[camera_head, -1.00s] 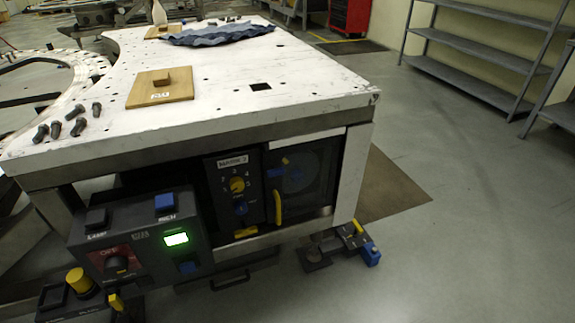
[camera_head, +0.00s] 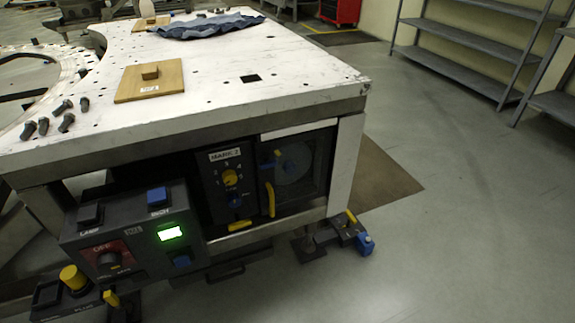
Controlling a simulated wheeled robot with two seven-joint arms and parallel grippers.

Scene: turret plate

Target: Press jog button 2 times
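A dark control box (camera_head: 133,262) hangs at the front left of the white table. The small labels are too blurred to read surely, so I cannot tell which button is the jog button. Both square buttons look raised. Neither of my grippers shows in the head view.
A lower box with a yellow knob (camera_head: 73,277) sits at the bottom left. A dial panel (camera_head: 227,186) and a dark-windowed unit (camera_head: 296,172) are under the white table (camera_head: 220,90). A wooden block plate (camera_head: 150,83) and several bolts lie on top. The floor at right is clear.

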